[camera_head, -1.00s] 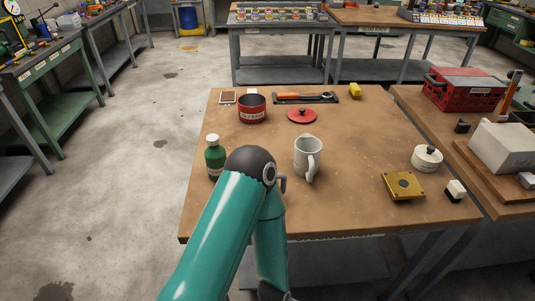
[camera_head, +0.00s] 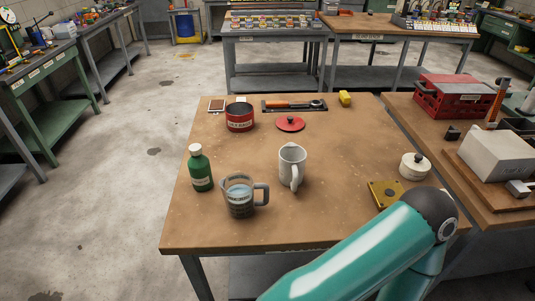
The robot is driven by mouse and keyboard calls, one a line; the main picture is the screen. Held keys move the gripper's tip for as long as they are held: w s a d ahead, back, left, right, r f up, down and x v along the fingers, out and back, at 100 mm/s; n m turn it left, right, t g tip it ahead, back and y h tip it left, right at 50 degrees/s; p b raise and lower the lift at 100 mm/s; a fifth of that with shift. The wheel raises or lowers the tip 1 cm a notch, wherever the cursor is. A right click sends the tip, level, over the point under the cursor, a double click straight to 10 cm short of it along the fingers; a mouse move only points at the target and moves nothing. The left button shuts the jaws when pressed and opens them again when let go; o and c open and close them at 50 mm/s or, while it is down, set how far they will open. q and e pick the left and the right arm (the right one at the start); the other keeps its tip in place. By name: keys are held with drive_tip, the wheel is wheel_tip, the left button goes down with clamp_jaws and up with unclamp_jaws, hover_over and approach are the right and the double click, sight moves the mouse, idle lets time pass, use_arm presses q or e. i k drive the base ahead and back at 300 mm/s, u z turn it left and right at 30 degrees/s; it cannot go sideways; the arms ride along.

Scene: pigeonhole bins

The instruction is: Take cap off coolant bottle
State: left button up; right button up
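The coolant bottle is most likely the green bottle (camera_head: 201,172) with a white cap (camera_head: 195,149) and a pale label, standing upright at the left of the wooden table. Its cap is on. One of my teal arms reaches in from the bottom right, its dark joint over the table's right front corner. No gripper fingers show in the view, so neither gripper's state can be seen. Nothing touches the bottle.
A measuring jug (camera_head: 240,197) with liquid stands just right of the bottle, and a white mug (camera_head: 292,167) beyond it. A red pot (camera_head: 240,117), red lid (camera_head: 290,124), white lidded pot (camera_head: 414,166) and brass plate (camera_head: 384,194) are around. The table's (camera_head: 345,140) middle is clear.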

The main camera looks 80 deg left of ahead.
sight(200, 169)
drive_tip(key=u, duration=0.15)
drive_tip(key=k, duration=2.2)
drive_tip(key=u, duration=1.55)
drive_tip(key=i, duration=1)
drive_tip(key=u, duration=0.15)
